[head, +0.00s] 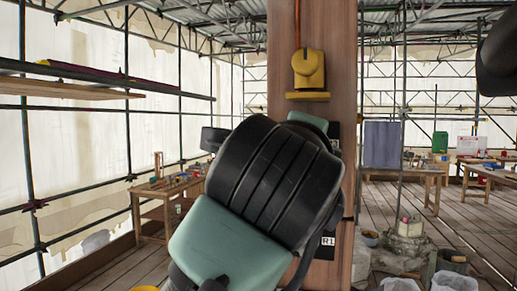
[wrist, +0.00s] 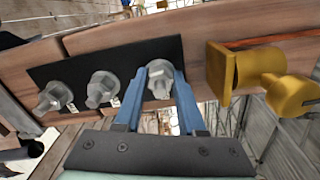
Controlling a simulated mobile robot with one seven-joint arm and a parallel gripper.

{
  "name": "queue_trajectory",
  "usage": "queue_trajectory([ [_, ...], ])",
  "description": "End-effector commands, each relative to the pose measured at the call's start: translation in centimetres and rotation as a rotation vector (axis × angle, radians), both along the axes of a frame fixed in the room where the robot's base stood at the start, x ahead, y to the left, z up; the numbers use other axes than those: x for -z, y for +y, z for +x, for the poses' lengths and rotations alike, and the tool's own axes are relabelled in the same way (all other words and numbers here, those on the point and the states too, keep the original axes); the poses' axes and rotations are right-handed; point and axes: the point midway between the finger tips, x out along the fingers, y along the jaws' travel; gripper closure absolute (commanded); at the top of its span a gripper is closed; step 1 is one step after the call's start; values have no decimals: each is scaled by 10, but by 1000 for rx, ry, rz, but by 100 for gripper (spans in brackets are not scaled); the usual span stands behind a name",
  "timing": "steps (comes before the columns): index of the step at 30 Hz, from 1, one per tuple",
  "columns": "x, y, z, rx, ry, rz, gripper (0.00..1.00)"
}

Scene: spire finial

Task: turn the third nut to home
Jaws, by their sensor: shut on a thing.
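In the wrist view a black plate (wrist: 60,72) on the wooden post (wrist: 90,38) carries a row of three grey metal nuts. The left nut (wrist: 53,96) and the middle nut (wrist: 101,88) stand free, each with a small white tag beside it. The right nut (wrist: 159,70), nearest the yellow fitting, sits between the two blue fingers of my gripper (wrist: 156,84), which is shut on it. Its tag is not visible. In the head view my arm hides the gripper and the nuts; only the plate's edge shows.
A yellow fitting (wrist: 238,72) stands out from the post close to the right of my gripper; it also shows in the head view (head: 308,72), high on the post. Workbenches (head: 165,190) stand behind on the left and right. Buckets and stones lie on the plank floor at right.

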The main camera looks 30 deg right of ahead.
Motion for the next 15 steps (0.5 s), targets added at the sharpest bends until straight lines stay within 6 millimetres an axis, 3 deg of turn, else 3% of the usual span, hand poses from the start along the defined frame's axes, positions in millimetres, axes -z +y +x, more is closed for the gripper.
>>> queue_trajectory([
  [15,1,-1,-1,3,-93,82,100],
])
